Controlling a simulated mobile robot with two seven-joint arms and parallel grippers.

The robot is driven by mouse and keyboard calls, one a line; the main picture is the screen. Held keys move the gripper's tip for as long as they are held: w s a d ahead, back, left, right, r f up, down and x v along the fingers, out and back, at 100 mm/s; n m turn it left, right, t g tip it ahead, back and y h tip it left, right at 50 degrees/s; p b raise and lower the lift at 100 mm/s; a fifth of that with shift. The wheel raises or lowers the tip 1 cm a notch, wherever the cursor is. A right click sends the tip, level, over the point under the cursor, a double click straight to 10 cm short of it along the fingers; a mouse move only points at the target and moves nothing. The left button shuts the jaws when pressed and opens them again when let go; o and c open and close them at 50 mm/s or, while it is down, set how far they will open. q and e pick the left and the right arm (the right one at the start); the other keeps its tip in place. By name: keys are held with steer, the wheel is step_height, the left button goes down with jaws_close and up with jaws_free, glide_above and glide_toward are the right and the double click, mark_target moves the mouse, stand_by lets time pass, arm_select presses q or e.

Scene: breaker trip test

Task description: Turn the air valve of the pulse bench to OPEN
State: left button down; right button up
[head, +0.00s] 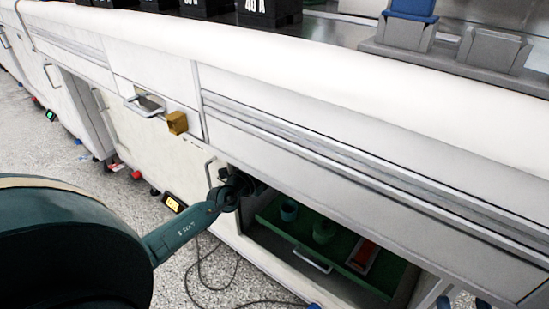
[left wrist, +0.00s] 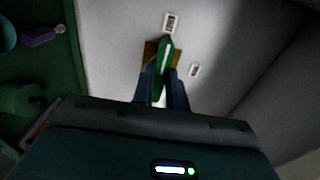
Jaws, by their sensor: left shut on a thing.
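The air valve shows in the left wrist view as a green lever (left wrist: 164,60) in front of a brass-coloured body (left wrist: 150,50) on a pale wall. My left gripper (left wrist: 163,88) is shut on the green lever. One small label (left wrist: 170,22) is just past the lever's far end and another (left wrist: 194,70) is to its right; I cannot read them surely. In the head view my left arm reaches to the opening under the bench (head: 370,85), and its fingers and the valve are hidden. My right gripper (head: 463,299) shows only as blue fingertips apart at the bottom right, seemingly empty.
A green tray (head: 292,236) with cups and a red item lies in the open compartment. A brass-coloured block (head: 177,122) sticks out of the bench front beside a handle (head: 145,105). A dark cable (head: 200,270) lies on the speckled floor.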

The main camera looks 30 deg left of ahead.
arm_select(q)
steer(key=m, duration=1.7)
steer(key=shift+m, duration=0.4)
stand_by(0.4)
steer(key=c, duration=1.4)
jaws_free()
steer(key=s+a+p, duration=0.1)
steer(key=s, duration=1.2)
